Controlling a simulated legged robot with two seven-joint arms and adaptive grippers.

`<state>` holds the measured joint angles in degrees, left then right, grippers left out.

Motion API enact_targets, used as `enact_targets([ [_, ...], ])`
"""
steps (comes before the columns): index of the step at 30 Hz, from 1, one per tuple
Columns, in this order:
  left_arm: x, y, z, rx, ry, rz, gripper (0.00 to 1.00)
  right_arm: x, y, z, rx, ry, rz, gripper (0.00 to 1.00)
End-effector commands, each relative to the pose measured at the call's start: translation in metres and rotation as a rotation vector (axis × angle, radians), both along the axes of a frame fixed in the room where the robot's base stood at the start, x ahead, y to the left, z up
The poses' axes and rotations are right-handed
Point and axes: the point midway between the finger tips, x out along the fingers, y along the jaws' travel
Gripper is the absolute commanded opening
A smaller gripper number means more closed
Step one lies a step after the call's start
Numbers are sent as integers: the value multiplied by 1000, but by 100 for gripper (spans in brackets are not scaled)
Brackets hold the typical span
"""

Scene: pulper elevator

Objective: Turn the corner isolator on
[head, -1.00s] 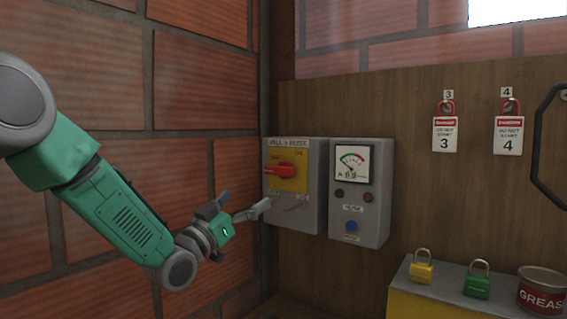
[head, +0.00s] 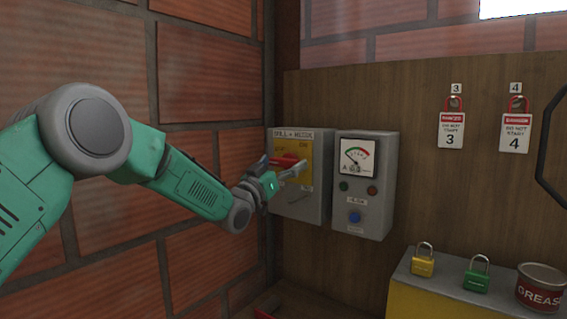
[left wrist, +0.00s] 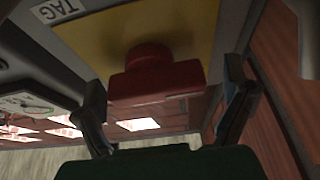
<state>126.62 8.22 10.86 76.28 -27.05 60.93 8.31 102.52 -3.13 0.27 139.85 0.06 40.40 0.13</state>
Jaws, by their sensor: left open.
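The corner isolator (head: 312,203) is a grey box on the wooden board by the brick corner, with a yellow plate (head: 307,150) and a red handle (head: 283,160). My left gripper (head: 283,167) is at the front of the box and partly hides the handle. In the left wrist view the red handle (left wrist: 155,78) shows between the two open fingers (left wrist: 163,78), with a visible gap on each side. The yellow plate (left wrist: 105,38) is behind the handle. My right gripper is not in view.
A grey meter box (head: 364,190) with a dial and buttons stands just right of the isolator. Padlocks, yellow (head: 423,262) and green (head: 477,276), and a grease tin (head: 540,288) sit on a ledge at lower right. Tags 3 (head: 451,128) and 4 (head: 516,131) hang above.

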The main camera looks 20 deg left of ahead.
Motion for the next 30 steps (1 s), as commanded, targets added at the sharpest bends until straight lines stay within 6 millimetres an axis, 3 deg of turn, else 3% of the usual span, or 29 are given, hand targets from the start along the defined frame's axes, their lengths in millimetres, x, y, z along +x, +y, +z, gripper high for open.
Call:
enact_targets([
  [5,0,0,0,0,0,0,93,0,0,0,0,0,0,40],
  [6,0,-1,0,0,0,0,86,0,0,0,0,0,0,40],
  [9,0,-1,0,0,1,0,51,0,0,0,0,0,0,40],
  [10,0,-1,0,0,0,0,47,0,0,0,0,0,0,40],
  [20,0,0,0,23,-10,0,47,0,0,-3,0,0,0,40],
  [30,0,0,0,207,-81,1,47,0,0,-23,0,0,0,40],
])
